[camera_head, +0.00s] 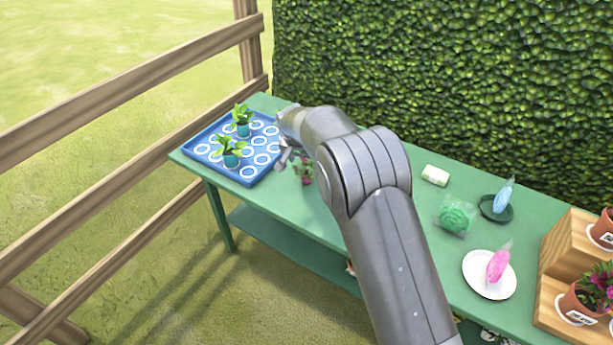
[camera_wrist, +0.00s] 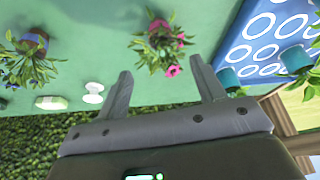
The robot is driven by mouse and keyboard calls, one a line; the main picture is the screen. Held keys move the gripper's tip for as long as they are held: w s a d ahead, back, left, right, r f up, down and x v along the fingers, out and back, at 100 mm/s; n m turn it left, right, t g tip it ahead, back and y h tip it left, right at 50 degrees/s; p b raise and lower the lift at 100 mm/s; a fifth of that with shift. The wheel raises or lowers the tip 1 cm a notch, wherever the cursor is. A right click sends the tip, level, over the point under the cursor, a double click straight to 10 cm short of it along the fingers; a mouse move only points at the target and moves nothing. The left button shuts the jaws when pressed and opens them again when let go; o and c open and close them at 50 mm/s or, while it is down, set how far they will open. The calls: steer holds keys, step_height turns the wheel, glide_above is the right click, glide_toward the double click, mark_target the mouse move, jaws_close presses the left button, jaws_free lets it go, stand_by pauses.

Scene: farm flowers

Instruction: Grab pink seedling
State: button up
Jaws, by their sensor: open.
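The pink seedling (camera_head: 303,170), a small green plant with pink flowers, stands on the green table to the right of the blue tray. My arm partly hides it in the head view. In the wrist view the pink seedling (camera_wrist: 160,47) lies just beyond and between my fingertips, with its leaves near them. My gripper (camera_wrist: 161,66) is open, with nothing held between its fingers. In the head view my gripper (camera_head: 285,150) is beside the tray's right edge, close to the seedling, and mostly hidden by my wrist.
The blue tray (camera_head: 190,150) with white rings holds two green seedlings in teal pots. A plant with blue-purple flowers (camera_wrist: 33,52) stands left in the wrist view. At right are a white plate (camera_head: 478,285), a green bag (camera_head: 456,215) and a wooden stand (camera_head: 560,262). A hedge rises behind.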

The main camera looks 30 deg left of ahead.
mark_target(306, 172)
steer(key=x, duration=1)
steer(key=shift+a+f, duration=0.1)
steer(key=shift+f, duration=0.3)
steer(key=shift+c, duration=0.4)
steer(key=c, duration=1)
steer(key=shift+r, duration=0.1)
